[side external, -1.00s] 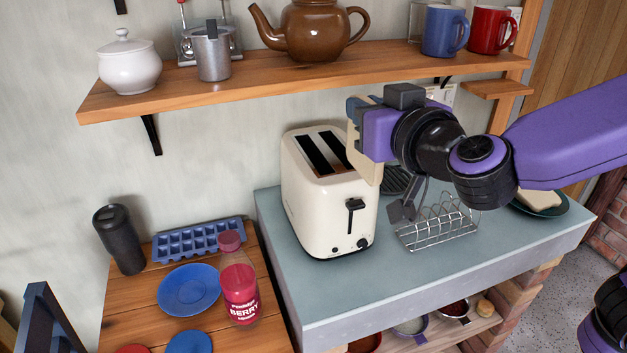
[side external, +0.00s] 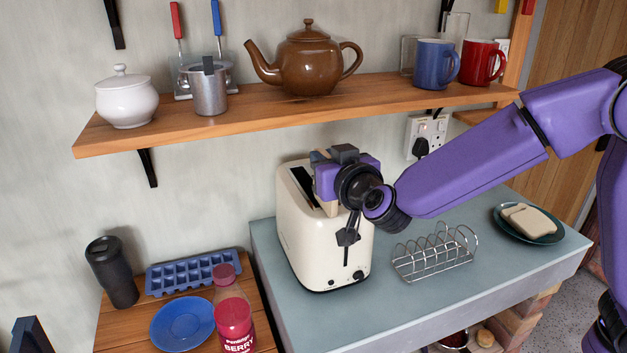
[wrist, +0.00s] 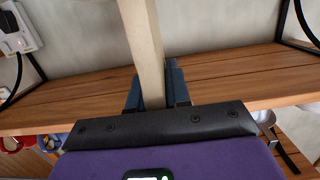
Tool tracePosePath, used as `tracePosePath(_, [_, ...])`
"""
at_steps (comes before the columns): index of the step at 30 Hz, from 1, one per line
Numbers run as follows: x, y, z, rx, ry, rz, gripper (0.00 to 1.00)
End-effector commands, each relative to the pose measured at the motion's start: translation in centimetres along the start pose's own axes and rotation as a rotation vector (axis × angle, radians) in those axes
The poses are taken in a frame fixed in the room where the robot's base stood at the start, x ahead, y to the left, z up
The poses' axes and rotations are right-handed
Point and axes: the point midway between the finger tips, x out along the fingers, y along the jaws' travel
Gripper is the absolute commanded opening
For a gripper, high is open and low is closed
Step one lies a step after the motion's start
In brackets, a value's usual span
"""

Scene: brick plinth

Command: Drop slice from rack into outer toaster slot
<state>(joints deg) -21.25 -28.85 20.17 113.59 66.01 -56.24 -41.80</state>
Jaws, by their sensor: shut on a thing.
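The cream toaster (side external: 315,245) stands upright on the grey-blue counter. One dark slot (side external: 302,187) shows on its left; my gripper hides the other. My gripper (side external: 326,178) is over the toaster's right side, shut on a bread slice (side external: 331,208). The slice is upright, mostly hidden behind the gripper, with its lower part close to the toaster top. I cannot tell whether it is inside the slot. In the wrist view the slice (wrist: 143,45) shows edge-on between the fingers (wrist: 153,88). The wire toast rack (side external: 435,256) right of the toaster looks empty.
A shelf (side external: 280,112) with a teapot (side external: 308,62), mugs and pots runs above the toaster. A dark plate (side external: 540,238) with bread is at the right. A berry bottle (side external: 233,320), blue plate (side external: 182,322) and ice tray (side external: 195,270) are on the lower wooden surface.

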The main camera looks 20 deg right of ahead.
Motion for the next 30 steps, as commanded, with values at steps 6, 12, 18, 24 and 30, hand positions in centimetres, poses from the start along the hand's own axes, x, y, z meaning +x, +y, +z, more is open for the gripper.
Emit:
tracePosePath(6, [4.7,0.1,-0.6,0.001,0.000,0.003,0.00])
tracePosePath(12, [6.2,0.0,0.8,-0.004,-0.003,0.000,0.00])
tracePosePath(18, [6.3,0.0,2.1,-0.003,-0.001,0.001,0.00])
tracePosePath(24, [6.7,0.0,5.1,-0.003,-0.003,0.000,0.00])
tracePosePath(30, [6.8,0.0,6.1,0.000,0.000,0.000,0.00])
